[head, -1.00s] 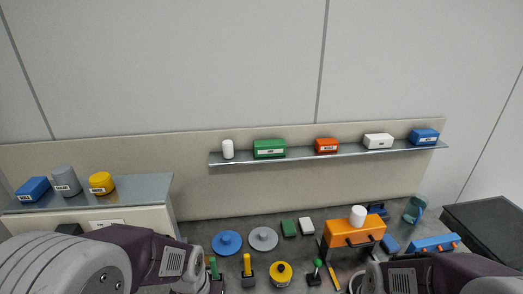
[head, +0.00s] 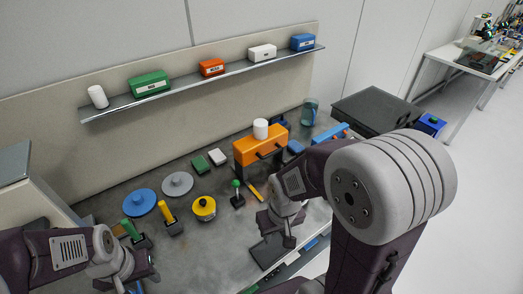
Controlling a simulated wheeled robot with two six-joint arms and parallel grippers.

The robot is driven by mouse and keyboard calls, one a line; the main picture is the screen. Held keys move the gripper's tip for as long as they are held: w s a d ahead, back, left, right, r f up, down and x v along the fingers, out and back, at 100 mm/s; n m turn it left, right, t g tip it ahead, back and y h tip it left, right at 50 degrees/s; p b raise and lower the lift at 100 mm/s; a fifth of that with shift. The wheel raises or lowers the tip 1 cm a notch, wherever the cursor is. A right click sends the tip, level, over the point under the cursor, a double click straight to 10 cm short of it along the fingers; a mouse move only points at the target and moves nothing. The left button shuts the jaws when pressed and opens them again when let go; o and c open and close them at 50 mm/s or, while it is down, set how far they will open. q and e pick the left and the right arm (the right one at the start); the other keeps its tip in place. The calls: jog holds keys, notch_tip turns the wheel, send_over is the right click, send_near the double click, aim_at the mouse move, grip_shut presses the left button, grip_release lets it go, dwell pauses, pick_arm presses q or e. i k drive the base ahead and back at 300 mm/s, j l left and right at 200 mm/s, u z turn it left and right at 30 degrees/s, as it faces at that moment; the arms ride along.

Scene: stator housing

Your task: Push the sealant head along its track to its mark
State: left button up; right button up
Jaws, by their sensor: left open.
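I cannot tell for sure which piece is the sealant head, and its track and mark are not clearly visible. An orange block (head: 262,149) on legs with dark handles stands at the back of the bench, with a white cylinder (head: 260,129) on top. In front of it are a small green-knobbed piece (head: 237,194) on a dark base and a yellow strip (head: 256,194). My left gripper (head: 135,278) is open at the lower left, in front of the green and yellow handles. My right gripper (head: 288,238) points down near a dark plate (head: 268,251); its fingers are too small to read.
A blue disc (head: 139,202), a grey disc (head: 177,184) and a yellow round piece (head: 203,208) lie on the grey bench (head: 205,255). A green block (head: 200,164) and a white block (head: 217,157) lie behind. A wall shelf (head: 205,84) holds several boxes. A dark case (head: 377,112) stands right.

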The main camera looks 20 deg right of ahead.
aim_at(266, 142)
jog(key=l+u, duration=0.7)
jog(key=k+l+u, duration=0.1)
jog(key=l+u, duration=0.25)
jog(key=l, duration=0.1)
